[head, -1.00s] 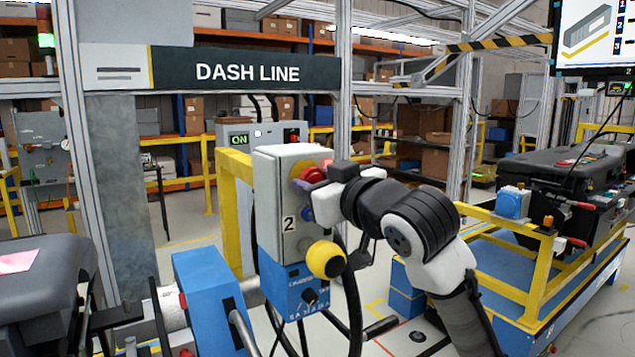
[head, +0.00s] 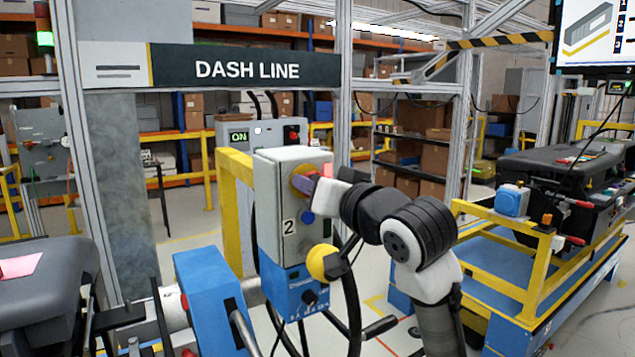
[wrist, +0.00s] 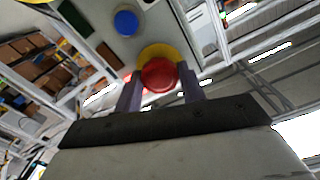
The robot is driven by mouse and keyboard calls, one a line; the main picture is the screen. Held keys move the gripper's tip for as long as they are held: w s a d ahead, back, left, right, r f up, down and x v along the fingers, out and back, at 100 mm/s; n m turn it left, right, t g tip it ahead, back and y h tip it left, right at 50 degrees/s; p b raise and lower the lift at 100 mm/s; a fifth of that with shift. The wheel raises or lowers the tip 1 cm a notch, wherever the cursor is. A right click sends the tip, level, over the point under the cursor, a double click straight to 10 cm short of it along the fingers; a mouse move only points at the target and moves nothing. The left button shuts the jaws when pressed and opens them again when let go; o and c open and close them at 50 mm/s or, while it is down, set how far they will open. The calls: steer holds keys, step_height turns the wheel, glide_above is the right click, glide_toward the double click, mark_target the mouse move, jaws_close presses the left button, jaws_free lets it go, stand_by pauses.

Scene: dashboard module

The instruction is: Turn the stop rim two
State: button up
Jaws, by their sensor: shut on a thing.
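The stop button of station two sits on the face of a grey control box (head: 268,200) marked "2". Its yellow ring (head: 301,177) shows in the head view, while the fingers hide most of the red knob there. In the wrist view the red knob (wrist: 158,75) stands between the two fingers, with the yellow ring (wrist: 160,51) behind it. My gripper (head: 310,184) reaches the box face from the right and is shut on the red knob, one finger on each side, as the wrist view (wrist: 160,80) also shows.
A blue button (head: 307,217) lies just below the stop button; it also shows in the wrist view (wrist: 126,23). A yellow ball-shaped knob (head: 323,262) sticks out lower down, close to my arm. Black cables hang below the box. A yellow-railed blue cart (head: 545,270) stands at right.

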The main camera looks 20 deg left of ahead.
steer(key=shift+m, duration=0.6)
steer(key=o, duration=1)
steer(key=b+v, duration=0.3)
steer(key=v, duration=1)
steer(key=shift+s+d+b, duration=0.2)
steer(key=shift+d+b, duration=0.1)
steer(key=shift+b, duration=0.1)
